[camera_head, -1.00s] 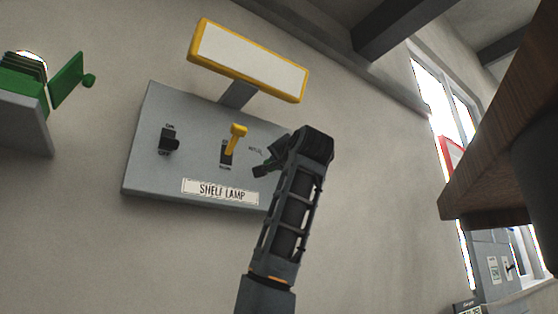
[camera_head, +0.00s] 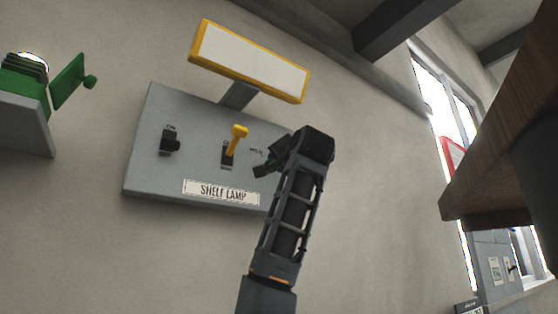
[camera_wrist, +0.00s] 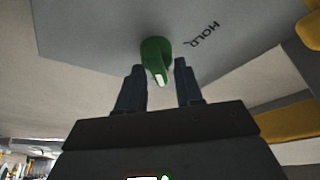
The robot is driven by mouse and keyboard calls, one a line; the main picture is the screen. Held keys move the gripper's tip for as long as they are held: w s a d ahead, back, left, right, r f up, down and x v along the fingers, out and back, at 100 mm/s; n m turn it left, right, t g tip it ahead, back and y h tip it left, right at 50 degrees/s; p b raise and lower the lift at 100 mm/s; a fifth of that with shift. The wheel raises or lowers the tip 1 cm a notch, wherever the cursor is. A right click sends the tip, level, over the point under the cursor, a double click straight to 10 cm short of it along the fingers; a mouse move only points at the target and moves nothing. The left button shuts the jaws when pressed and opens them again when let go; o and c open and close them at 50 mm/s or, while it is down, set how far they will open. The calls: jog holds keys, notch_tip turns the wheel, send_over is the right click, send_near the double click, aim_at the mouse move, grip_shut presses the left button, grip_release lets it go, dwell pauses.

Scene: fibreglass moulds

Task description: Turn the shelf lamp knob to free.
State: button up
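The shelf lamp panel (camera_head: 150,120) is a grey plate on the wall with a "SHELF LAMP" label (camera_head: 221,193). The green knob (camera_wrist: 154,50) with a white pointer mark shows in the wrist view, with the word HOLD (camera_wrist: 204,35) at its upper right. My gripper (camera_wrist: 160,72) is open, its two dark fingers apart, with the knob's lower end between or just ahead of their tips. I cannot tell whether they touch it. In the head view my gripper (camera_head: 268,164) is at the panel's right side and hides most of the knob.
A black on/off switch (camera_head: 170,144) and a yellow lever (camera_head: 236,138) sit left of my gripper on the panel. A yellow-framed white lamp (camera_head: 248,62) juts above. A shelf with green items (camera_head: 22,88) is at left; a wooden edge (camera_head: 490,150) is at right.

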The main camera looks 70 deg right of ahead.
jog(key=shift+w+d+f, duration=0.2)
jog(key=shift+d+f, duration=0.05)
jog(key=shift+f, duration=0.05)
jog(key=shift+s+a+r, duration=0.1)
jog(key=shift+a, duration=0.05)
jog(key=b+v, duration=0.2)
jog(key=v, duration=0.5)
jog(key=shift+s+a+b, duration=0.25)
jog(key=shift+b, duration=0.1)
dwell(0.5)
